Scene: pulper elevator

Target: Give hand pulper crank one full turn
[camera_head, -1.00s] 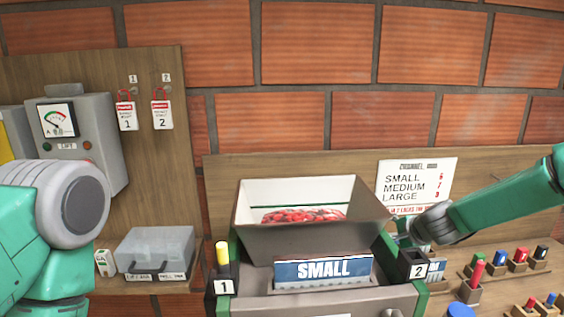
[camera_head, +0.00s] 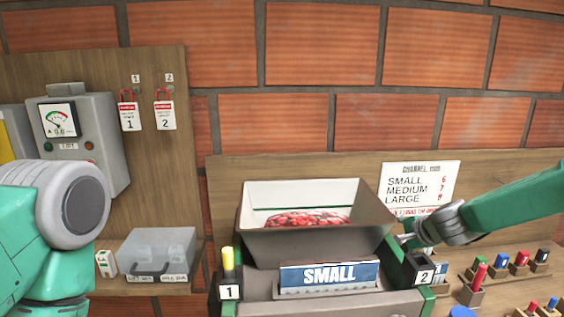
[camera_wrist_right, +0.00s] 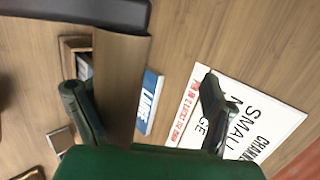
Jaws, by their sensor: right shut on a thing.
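The pulper stands in the lower middle of the head view, with a grey hopper (camera_head: 315,243) holding red cherries (camera_head: 308,219). A sign reading SMALL (camera_head: 328,276) is on its front. My right gripper (camera_head: 405,240) reaches in from the right, beside the hopper's right side. Its two fingers show in the right wrist view (camera_wrist_right: 141,88), with a brown-grey panel behind or between them. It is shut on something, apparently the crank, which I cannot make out. My left gripper is out of view; only my left arm shows.
A yellow peg stands in holder 1 (camera_head: 229,291); holder 2 (camera_head: 421,269) is close to my right gripper. Coloured pegs (camera_head: 478,275) stand at the right. A channel chart (camera_head: 418,186) is behind. A box (camera_head: 157,255) sits on the left shelf.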

